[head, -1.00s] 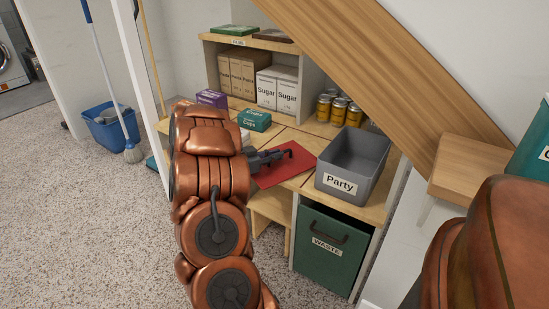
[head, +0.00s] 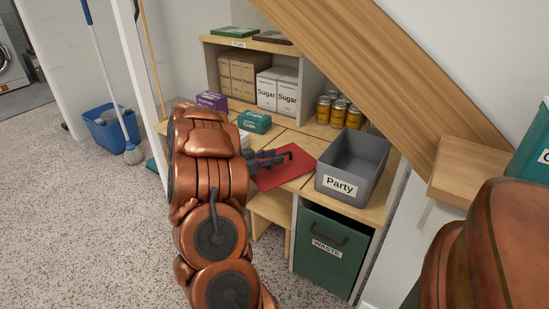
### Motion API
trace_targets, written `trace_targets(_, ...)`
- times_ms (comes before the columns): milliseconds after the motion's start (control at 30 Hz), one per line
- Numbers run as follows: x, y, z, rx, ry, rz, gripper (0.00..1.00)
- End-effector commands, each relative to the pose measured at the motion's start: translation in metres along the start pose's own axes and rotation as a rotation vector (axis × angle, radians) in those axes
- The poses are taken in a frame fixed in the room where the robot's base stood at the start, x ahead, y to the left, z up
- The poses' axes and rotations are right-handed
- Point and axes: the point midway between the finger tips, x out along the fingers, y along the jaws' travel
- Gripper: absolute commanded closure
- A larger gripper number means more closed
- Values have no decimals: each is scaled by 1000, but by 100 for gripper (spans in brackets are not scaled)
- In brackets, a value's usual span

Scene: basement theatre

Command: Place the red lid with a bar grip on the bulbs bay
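A flat, bright red piece (head: 292,174) lies on or just above the wooden worktop, left of the grey Party bin. Its shape fits the red lid, but no bar grip can be made out. My gripper (head: 282,157) is over its left and upper part, pointing right. The fingers are small and dark; I cannot tell whether they are open or shut, or touching it. My arm hides part of the worktop left of it. A small label (head: 238,44) on the upper shelf edge is too small to read surely, so I cannot identify the bulbs bay.
A teal box (head: 254,122) and Sugar boxes (head: 277,91) are farther back. Flat green (head: 235,31) and brown (head: 272,36) items lie on the shelf top. A sloping beam (head: 390,75) overhangs the right.

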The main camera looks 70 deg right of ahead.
Motion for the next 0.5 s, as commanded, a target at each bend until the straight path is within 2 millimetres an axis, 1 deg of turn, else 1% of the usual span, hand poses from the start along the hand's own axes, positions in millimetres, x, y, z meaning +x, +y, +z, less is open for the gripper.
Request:
trace_targets(33, -8, -1, -2, -1, -1, -4, 63)
trace_targets(500, -76, -1, -3, -1, 1, -3, 63)
